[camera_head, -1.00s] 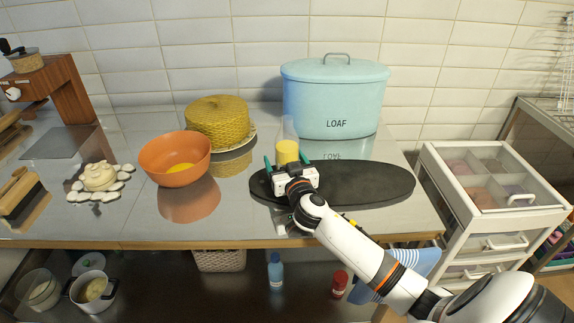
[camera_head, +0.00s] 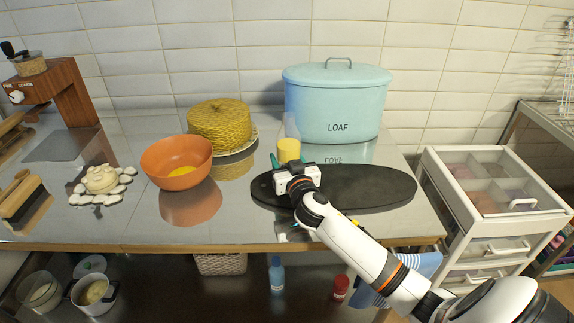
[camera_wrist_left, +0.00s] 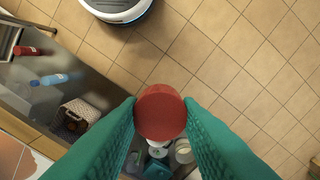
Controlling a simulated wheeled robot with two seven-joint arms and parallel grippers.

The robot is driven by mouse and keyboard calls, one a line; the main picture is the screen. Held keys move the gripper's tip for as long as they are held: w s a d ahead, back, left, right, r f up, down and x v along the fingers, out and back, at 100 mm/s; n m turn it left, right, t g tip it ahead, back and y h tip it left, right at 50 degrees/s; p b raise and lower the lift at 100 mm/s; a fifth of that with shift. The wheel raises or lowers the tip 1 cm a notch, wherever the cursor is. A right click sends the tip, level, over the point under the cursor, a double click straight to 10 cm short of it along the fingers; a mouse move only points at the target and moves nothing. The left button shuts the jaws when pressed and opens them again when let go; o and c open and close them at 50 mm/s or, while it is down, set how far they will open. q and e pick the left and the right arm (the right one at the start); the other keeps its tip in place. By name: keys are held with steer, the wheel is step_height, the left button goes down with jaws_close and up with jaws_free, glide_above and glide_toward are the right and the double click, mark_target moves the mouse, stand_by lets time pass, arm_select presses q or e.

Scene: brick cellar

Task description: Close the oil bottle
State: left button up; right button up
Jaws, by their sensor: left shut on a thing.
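The oil bottle (camera_head: 289,150) stands upright on the counter behind the dark oval board, with yellow oil below and a clear upper part. No cap shows on its top. My right gripper (camera_head: 290,162) is low at the bottle's near side, with its teal fingers on either side of the bottle's lower part. I cannot tell whether they touch it. My left gripper (camera_wrist_left: 160,112) shows only in the left wrist view. Its teal fingers are shut on a round red cap (camera_wrist_left: 161,112), held in the air over the floor. The left arm is outside the head view.
The dark board (camera_head: 370,188) lies in front of the blue loaf bin (camera_head: 335,100). An orange bowl (camera_head: 172,163), a yellow woven cover (camera_head: 221,125) and a white ornament (camera_head: 101,180) stand to the left. A white drawer unit (camera_head: 490,208) stands right of the counter.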

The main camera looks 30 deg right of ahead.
mark_target(286, 134)
arm_select(q)
steer(key=shift+r+p, duration=0.3)
steer(key=shift+r, duration=0.2)
arm_select(e)
step_height(286, 134, up, 8)
steer(key=shift+r, duration=0.15)
steer(key=o, duration=0.4)
steer(key=c, duration=0.6)
steer(key=shift+a, duration=0.1)
